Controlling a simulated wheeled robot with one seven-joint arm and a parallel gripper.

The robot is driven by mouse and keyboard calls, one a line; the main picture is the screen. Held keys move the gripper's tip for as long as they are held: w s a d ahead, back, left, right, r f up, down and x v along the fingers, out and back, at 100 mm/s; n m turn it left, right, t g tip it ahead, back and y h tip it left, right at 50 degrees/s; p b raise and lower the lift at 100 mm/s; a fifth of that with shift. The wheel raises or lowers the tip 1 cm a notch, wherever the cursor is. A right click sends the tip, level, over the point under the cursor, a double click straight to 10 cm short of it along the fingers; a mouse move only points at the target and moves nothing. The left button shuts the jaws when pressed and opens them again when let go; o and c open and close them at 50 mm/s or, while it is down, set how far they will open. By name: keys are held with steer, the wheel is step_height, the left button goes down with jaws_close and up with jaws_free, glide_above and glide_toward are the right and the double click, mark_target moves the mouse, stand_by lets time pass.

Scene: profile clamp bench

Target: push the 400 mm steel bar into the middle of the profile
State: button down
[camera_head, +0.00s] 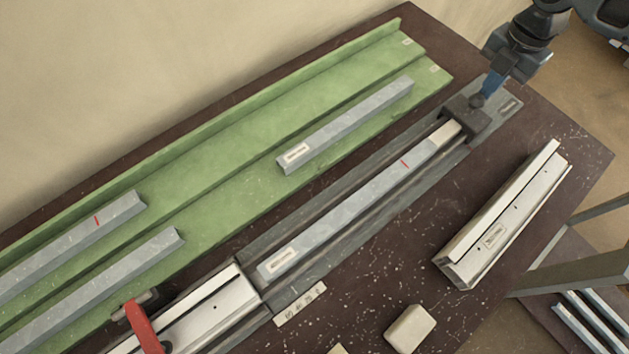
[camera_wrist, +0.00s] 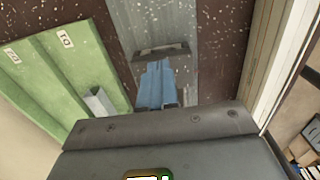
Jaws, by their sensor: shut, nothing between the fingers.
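A grey steel bar (camera_head: 350,209) with a red mark and a pale label lies in the grey guide channel (camera_head: 318,197). Its length label is too small to read. A dark slider block (camera_head: 467,117) with a pale pusher piece (camera_head: 446,134) stands at the bar's upper right end. My gripper (camera_head: 486,93) is shut and empty, its blue fingertips at the block, touching or just behind it. The wrist view shows the fingers (camera_wrist: 157,88) against the dark block (camera_wrist: 162,59).
A green rack (camera_head: 226,124) on the left holds several grey bars. A red clamp lever (camera_head: 141,325) stands by the white profile. Another white profile (camera_head: 502,216) lies loose at the right. A beige block (camera_head: 409,328) lies at the front. Dark tabletop between them is clear.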

glide_above(448, 130)
steer(key=shift+s+a+f+b, duration=0.1)
steer(key=shift+s+a+b, duration=0.65)
steer(key=shift+a, duration=0.4)
steer(key=shift+s+a+r+b, duration=0.1)
steer(key=shift+s+a+b, duration=0.5)
steer(key=shift+s+a, duration=0.4)
steer(key=shift+s+a+f+b, duration=0.1)
steer(key=shift+s+a+b, duration=0.6)
steer(key=shift+a, duration=0.55)
steer(key=shift+s+a+r+p, duration=0.2)
steer(key=shift+a+r+p, duration=0.05)
steer(key=shift+p, duration=0.25)
steer(key=shift+s+a+f+p, duration=0.1)
steer(key=shift+s+a+p, duration=0.7)
steer(key=shift+a, duration=0.25)
steer(key=shift+s+a+p, duration=0.7)
steer(key=shift+a+p, duration=0.15)
steer(key=shift+a, duration=0.15)
steer(key=shift+s+a+f, duration=0.1)
steer(key=shift+s+a, duration=0.05)
steer(key=shift+a, duration=0.1)
steer(key=shift+s+a, duration=2.2)
steer(key=shift+a, duration=0.8)
steer(key=shift+s+a, duration=2.15)
steer(key=shift+a, duration=0.8)
steer(key=shift+s+a, duration=2.2)
steer(key=shift+a, duration=0.8)
steer(key=shift+s+a, duration=0.3)
steer(key=shift+a, duration=0.15)
